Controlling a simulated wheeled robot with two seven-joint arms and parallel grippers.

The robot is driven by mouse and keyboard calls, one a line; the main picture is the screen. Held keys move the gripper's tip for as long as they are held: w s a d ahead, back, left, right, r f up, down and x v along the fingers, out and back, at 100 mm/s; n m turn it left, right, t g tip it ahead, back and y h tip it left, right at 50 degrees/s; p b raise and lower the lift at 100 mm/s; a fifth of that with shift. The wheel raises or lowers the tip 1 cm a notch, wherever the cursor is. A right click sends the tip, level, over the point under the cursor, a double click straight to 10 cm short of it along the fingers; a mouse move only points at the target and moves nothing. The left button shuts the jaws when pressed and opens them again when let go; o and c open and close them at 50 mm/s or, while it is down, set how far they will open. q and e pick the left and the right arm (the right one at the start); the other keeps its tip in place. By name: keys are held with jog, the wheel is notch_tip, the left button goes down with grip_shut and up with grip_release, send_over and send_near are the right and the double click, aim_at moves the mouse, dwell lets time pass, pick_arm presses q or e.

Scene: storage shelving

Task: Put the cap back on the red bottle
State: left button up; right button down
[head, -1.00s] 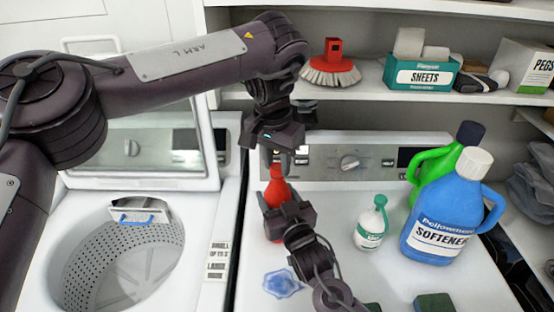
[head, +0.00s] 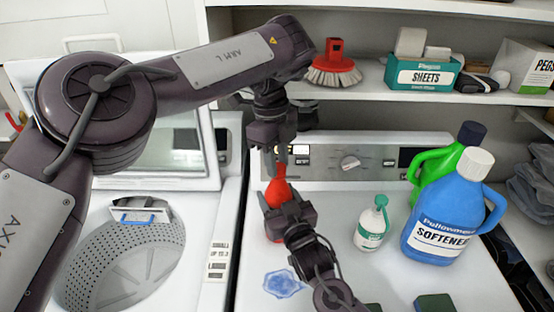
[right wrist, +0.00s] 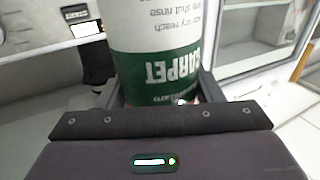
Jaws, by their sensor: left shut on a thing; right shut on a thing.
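The red bottle (head: 278,188) stands upright on the white machine top in the middle of the head view. My right gripper (head: 272,206) is shut around its body from the front and hides part of it. In the right wrist view the bottle (right wrist: 163,65) fills the space between the fingers, with a white and green CARPET label that reads upside down. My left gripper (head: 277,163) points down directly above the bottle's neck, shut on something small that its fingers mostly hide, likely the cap. I cannot tell whether cap and neck touch.
A small white bottle with a green top (head: 371,225), a blue softener jug (head: 440,215) and a green jug (head: 432,168) stand to the right. A blue smear (head: 283,284) lies in front. The open washer drum (head: 125,265) is left. A shelf (head: 375,100) with a brush (head: 334,65) runs behind.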

pick_arm(q)
jog(key=shift+a, duration=0.1)
jog(key=o, duration=0.9)
jog(key=shift+o, duration=0.2)
jog(key=shift+r, duration=2.3)
jog(key=shift+c, duration=0.3)
